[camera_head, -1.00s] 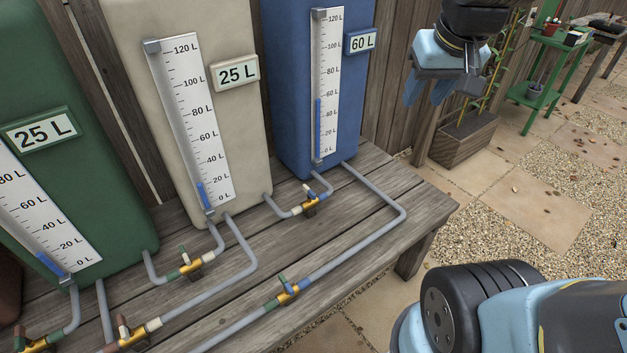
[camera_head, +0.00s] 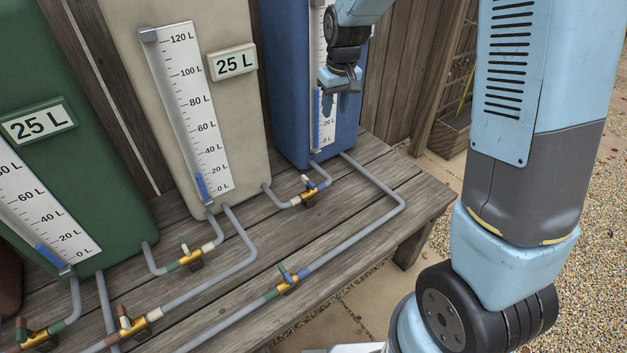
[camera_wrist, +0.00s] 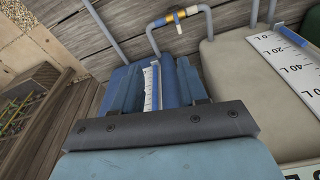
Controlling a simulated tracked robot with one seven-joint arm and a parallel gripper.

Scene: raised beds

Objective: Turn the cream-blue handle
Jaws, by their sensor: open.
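The cream-blue handle (camera_head: 307,181) sits on a brass valve (camera_head: 309,196) in the short grey pipe between the cream tank (camera_head: 160,75) and the blue tank (camera_head: 285,75). My gripper (camera_head: 336,105) is open and empty, above and to the right of that valve, in front of the blue tank's gauge and apart from the handle. In the wrist view, the fingers of my gripper (camera_wrist: 156,88) are spread over the blue tank. The valve shows beyond them at the top (camera_wrist: 178,15); its handle is small there.
Other valves with coloured handles stand close by on the wooden bench: a green-blue one (camera_head: 288,281), a green-cream one (camera_head: 190,259) and two at lower left. Grey pipes (camera_head: 350,235) run low over the bench. A green tank (camera_head: 100,190) stands left.

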